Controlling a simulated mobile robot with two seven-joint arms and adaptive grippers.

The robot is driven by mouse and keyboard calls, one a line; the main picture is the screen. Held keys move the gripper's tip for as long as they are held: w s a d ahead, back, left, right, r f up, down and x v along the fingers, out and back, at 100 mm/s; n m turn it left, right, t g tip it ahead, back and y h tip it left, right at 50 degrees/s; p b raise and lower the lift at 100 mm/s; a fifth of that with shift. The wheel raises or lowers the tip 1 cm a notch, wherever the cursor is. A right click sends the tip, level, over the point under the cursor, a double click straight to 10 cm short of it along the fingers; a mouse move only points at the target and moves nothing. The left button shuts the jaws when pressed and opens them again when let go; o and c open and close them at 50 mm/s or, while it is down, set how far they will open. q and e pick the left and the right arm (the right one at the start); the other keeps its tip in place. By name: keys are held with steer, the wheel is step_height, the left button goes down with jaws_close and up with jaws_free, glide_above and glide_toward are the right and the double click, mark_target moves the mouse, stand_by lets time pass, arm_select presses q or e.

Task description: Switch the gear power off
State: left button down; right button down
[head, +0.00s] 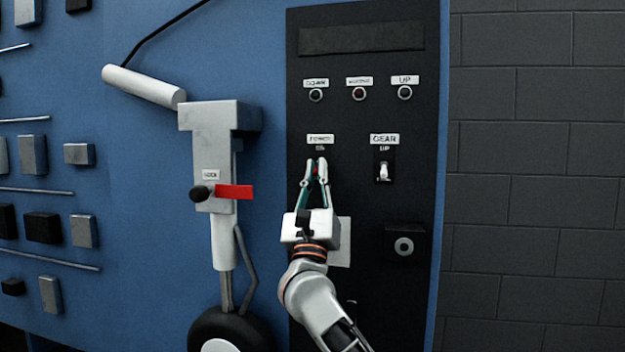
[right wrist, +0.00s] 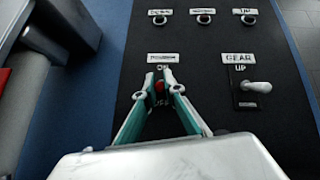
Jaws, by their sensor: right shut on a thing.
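The black control panel (head: 366,110) carries a power switch with a red lever (right wrist: 160,86), with an ON mark above it and an OFF mark below it in the right wrist view. My right gripper (head: 316,165) is shut on this red lever, one fingertip on each side. The fingers hide much of the switch, so its exact position is hard to tell. To its right is the gear lever (head: 383,172), pale and under a GEAR label with UP; it also shows in the right wrist view (right wrist: 257,87). My left gripper is not in view.
Three round indicator lamps (head: 358,94) sit in a row above the switches. A black box with a round knob (head: 404,246) is at the panel's lower right. A landing gear leg (head: 222,235) with a red tag (head: 234,191) stands left of the panel.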

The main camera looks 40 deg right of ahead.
steer(key=shift+f, duration=0.1)
steer(key=c, duration=2.1)
jaws_free()
steer(key=shift+c, duration=0.2)
steer(key=v, duration=1.2)
